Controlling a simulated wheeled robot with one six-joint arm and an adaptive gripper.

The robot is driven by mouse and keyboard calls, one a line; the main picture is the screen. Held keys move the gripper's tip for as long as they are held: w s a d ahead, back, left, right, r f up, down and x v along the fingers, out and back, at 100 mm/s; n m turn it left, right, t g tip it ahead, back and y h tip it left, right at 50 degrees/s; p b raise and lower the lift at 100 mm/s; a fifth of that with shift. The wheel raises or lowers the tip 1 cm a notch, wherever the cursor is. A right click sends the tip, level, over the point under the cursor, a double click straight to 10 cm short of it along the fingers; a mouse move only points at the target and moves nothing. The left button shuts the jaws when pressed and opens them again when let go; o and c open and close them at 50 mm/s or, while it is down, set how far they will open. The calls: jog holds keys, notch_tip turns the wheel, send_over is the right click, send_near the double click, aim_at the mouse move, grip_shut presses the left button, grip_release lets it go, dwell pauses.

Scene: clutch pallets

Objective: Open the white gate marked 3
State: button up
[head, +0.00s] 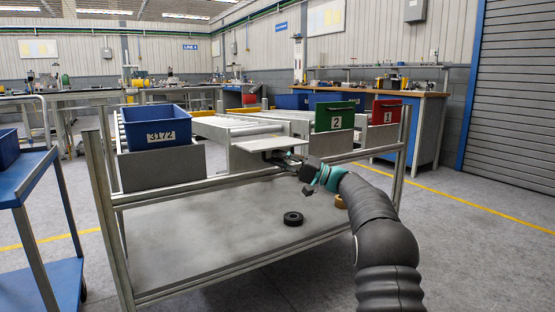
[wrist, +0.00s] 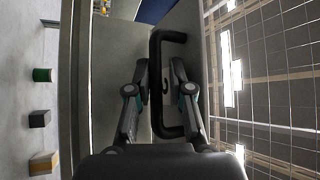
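The pale gate (head: 268,143) is near the middle of the rack's front in the head view, its lit face seen at a shallow slant. In the wrist view, its grey plate (wrist: 184,100) carries a black C-shaped handle (wrist: 156,100) and a partly hidden dark mark that I cannot read surely. My gripper (wrist: 158,66) has its two fingers on either side of the handle bar, with a gap between the tips; contact is not clear. In the head view, my gripper (head: 308,170) is at the gate's right front, and its fingertips are hard to make out.
A green gate marked 2 (head: 334,109) and a red gate (head: 386,117) stand to the right. A blue bin marked 3172 (head: 155,137) stands left. A black ring (head: 293,218) lies on the lower shelf (head: 205,235). A blue cart (head: 25,172) is far left.

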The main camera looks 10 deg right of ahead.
jog(key=shift+o, duration=0.6)
jog(key=shift+r, duration=0.1)
jog(key=shift+a, duration=0.1)
jog(key=v, duration=1.2)
